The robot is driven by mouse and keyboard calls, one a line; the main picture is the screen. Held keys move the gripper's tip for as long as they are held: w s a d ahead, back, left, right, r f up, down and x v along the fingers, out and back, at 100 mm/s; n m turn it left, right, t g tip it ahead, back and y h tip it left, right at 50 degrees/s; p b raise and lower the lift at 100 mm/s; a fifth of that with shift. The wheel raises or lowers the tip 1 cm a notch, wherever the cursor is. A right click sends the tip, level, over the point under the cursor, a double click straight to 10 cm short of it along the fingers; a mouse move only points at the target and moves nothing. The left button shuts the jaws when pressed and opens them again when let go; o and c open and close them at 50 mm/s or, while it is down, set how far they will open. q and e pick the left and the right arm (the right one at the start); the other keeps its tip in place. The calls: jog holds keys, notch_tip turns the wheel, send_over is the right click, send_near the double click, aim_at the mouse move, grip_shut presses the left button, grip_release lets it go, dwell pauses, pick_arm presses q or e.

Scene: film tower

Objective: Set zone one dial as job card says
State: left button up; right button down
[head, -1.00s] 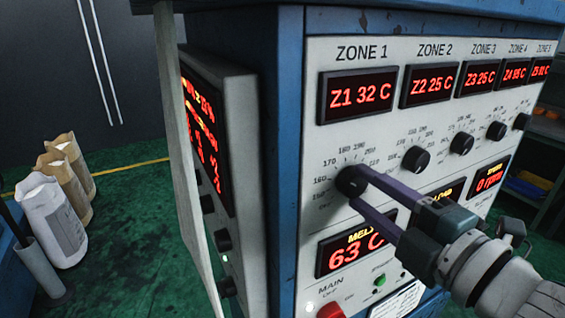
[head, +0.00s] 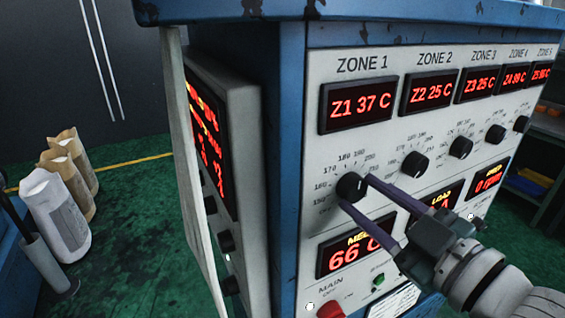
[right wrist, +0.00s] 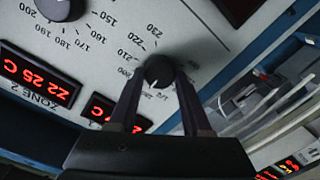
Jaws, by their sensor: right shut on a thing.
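The zone 1 dial (head: 351,187) is a round black knob on the white panel, below the lit zone 1 display (head: 359,104), which reads Z1 37 C. My right gripper (head: 354,190) has one finger on each side of this dial and is shut on it. In the right wrist view the dial (right wrist: 158,72) sits between the fingertips, with a short white mark on its face and printed numbers around it. The exact setting is hard to read. A white printed card (head: 395,300) is low on the panel, its text too small to read. My left gripper is not in view.
Similar dials, such as the zone 2 dial (head: 415,164), line up to the right under their displays. The melt display (head: 355,245) reads 66 C. A red knob (head: 330,310) is below. A side screen (head: 207,145) juts out left. Sacks (head: 60,215) stand on the floor.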

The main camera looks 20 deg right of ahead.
jog(key=shift+m, duration=1.2)
jog(key=shift+c, duration=1.7)
grip_release()
jog(key=shift+s, duration=0.1)
jog(key=s+d+b, duration=0.1)
jog(key=s+b, duration=0.1)
jog(key=s, duration=0.7)
jog(key=shift+s, duration=0.35)
jog(key=shift+r, duration=0.1)
